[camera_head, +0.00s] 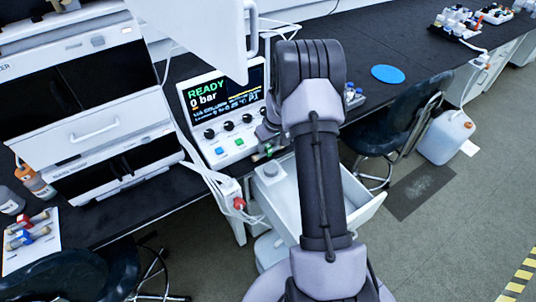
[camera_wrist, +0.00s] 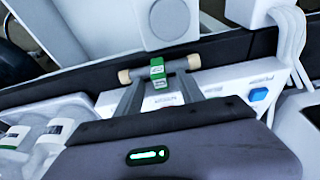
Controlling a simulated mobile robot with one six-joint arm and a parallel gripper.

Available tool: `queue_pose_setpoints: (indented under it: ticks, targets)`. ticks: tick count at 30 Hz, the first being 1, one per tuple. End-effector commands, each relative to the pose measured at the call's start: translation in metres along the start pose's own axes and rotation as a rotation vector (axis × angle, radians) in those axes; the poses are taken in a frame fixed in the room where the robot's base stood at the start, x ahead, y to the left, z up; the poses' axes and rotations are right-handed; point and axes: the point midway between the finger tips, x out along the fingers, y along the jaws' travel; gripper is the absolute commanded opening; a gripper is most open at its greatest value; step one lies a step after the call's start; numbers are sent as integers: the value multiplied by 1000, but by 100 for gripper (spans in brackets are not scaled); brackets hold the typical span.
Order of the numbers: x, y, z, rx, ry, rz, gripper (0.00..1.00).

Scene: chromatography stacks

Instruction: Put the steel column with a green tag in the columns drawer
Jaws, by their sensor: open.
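The steel column with a green tag (camera_wrist: 158,72) shows in the wrist view as a short grey tube with pale tan end fittings. It lies crosswise at the fingertips of my gripper (camera_wrist: 160,85). The fingers are open; whether they touch the column I cannot tell. In the head view my gripper (camera_head: 268,133) is beside the front right of the instrument, largely hidden by my arm. A small green spot (camera_head: 262,155) below it looks like the tag. An open white drawer (camera_head: 368,207) is under the bench, partly behind my arm; whether it is the columns drawer I cannot tell.
The instrument with a READY screen (camera_head: 225,105) stands close by on the dark bench. A white box with a round cap (camera_head: 270,172) is just below my gripper. Tagged columns (camera_head: 28,228) lie on a white mat at left. A chair (camera_head: 395,115) stands at right.

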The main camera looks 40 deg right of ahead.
Motion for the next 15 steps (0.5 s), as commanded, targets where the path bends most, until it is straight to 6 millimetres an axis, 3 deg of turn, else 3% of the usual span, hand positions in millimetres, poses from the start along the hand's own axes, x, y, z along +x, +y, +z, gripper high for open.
queue_pose_setpoints:
  ticks: [3,10,15]
  targets:
    - [-2,0,-1,0,1,0,45]
    - [-2,0,-1,0,0,0,0]
    - [-3,0,-1,0,0,0,0]
